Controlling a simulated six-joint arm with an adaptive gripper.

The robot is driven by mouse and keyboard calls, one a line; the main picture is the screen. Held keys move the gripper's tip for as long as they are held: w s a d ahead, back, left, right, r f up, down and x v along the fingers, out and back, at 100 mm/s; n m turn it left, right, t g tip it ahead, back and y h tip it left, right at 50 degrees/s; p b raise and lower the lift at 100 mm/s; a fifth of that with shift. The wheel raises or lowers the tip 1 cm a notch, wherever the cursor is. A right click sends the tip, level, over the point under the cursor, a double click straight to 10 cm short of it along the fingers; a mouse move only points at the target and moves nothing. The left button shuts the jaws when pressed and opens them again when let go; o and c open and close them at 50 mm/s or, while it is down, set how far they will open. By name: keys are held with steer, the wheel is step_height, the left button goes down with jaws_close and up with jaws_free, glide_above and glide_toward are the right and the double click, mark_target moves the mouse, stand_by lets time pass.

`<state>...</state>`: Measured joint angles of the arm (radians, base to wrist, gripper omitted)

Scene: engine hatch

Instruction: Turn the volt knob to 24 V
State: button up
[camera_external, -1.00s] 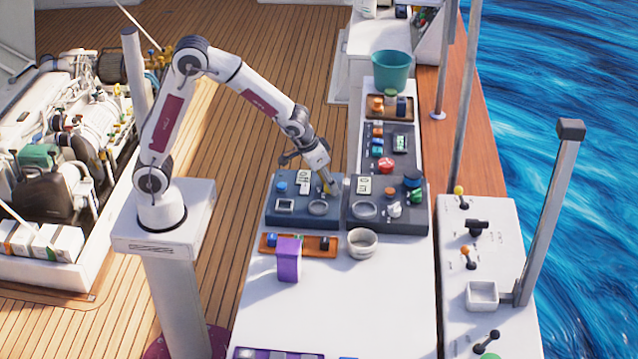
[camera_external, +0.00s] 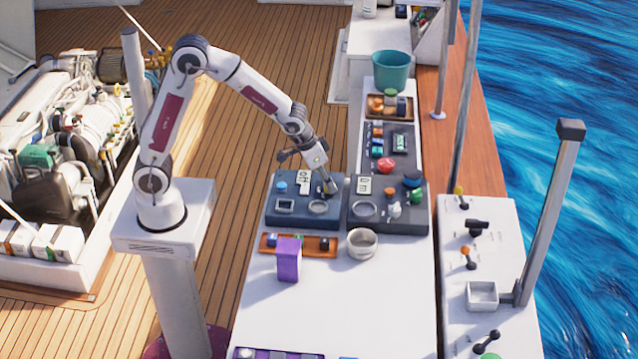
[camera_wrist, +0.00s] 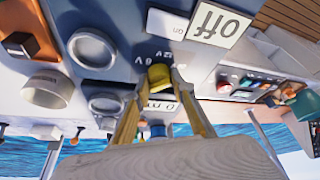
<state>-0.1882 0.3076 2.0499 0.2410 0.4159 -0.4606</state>
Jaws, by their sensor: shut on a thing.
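The volt knob (camera_wrist: 159,76), a yellow cap, sits between my fingertips in the wrist view. My gripper (camera_wrist: 157,88) is shut on it, with a yellow-brown finger on each side. Printed 6 V and 12 V marks show next to the knob; a 24 V mark is not readable, and the pointer direction cannot be told. A white sign reading Off (camera_wrist: 215,23) appears upside down nearby. In the external view my gripper (camera_external: 329,187) reaches down to the right part of the dark blue panel (camera_external: 292,217), where the fingers hide the knob.
A second dark panel (camera_external: 392,226) with a green knob and white parts adjoins on the right. A purple block (camera_external: 288,260) and a white bowl (camera_external: 362,243) stand in front. A teal bucket (camera_external: 391,70) stands at the back. The white table front is mostly clear.

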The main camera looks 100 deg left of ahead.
steer(key=shift+m+h, duration=0.4)
steer(key=shift+m, duration=0.5)
steer(key=o, duration=1.1)
steer(key=shift+r, duration=0.2)
steer(key=v, duration=1.1)
steer(key=shift+s+r, duration=0.25)
steer(key=shift+s, duration=0.05)
steer(key=s+d+r+m, duration=0.1)
steer(key=s+d, duration=0.2)
steer(key=s, duration=0.5)
steer(key=s+d+r+m+t, duration=0.1)
steer(key=s+d, duration=0.3)
steer(key=s, duration=0.3)
steer(key=s+d+r+m+h, duration=0.1)
steer(key=s+d, duration=0.3)
steer(key=s, duration=0.4)
steer(key=shift+s+r+t, duration=0.3)
steer(key=shift+s+r, duration=0.05)
steer(key=shift+r, duration=0.1)
